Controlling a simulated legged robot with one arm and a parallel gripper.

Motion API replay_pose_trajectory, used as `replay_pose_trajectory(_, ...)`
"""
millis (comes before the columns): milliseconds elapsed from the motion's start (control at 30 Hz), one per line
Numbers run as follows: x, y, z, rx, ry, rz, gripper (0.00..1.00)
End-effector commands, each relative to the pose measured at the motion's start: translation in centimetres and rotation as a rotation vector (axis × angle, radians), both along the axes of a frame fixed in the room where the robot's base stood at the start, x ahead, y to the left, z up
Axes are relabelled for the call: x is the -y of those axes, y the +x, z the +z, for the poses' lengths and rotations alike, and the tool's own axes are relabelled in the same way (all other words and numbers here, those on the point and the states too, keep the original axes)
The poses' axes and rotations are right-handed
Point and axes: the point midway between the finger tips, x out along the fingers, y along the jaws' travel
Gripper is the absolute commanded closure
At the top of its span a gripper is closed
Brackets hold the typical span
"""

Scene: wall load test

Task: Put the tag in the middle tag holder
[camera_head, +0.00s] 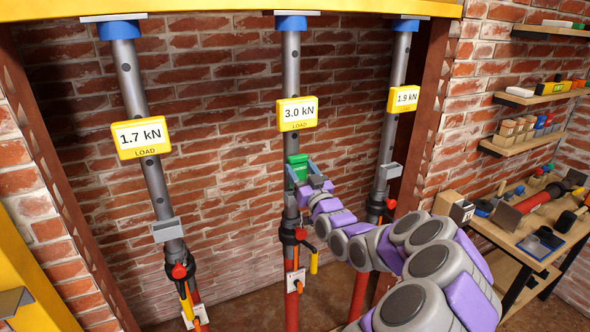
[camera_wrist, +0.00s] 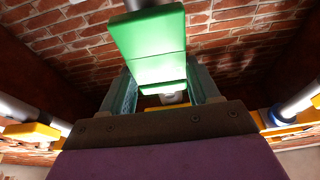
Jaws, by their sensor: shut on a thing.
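A green tag (camera_head: 297,166) is at the middle post (camera_head: 292,80), below its 3.0 kN display. My gripper (camera_head: 311,180) is shut on the tag from the lower right. In the wrist view the green tag (camera_wrist: 150,45) stands out beyond the two fingers of my gripper (camera_wrist: 163,78). The middle tag holder cannot be made out; the tag and gripper cover that part of the post. I cannot tell whether the tag sits in it. Grey holders show on the left post (camera_head: 167,229) and right post (camera_head: 390,171), both without a visible tag.
Yellow load displays read 1.7 kN (camera_head: 141,137) on the left, 3.0 kN (camera_head: 297,113) in the middle and 1.9 kN (camera_head: 403,98) on the right. Wall shelves (camera_head: 525,142) and a workbench (camera_head: 515,240) with tools stand at the right. A brick wall is behind the posts.

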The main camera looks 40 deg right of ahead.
Motion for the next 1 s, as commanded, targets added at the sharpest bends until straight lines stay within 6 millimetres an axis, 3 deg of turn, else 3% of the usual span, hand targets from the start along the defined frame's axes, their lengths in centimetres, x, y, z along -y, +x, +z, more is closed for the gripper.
replay_pose_trajectory(367, -1.8, 0.0, 0.5, -0.001, -0.014, 0.001, 0.73)
replay_pose_trajectory(767, -1.1, -0.1, 0.3, 0.001, -0.001, 0.001, 0.73)
replay_pose_trajectory(1000, -2.3, -0.3, 0.7, 0.001, -0.008, 0.000, 0.73)
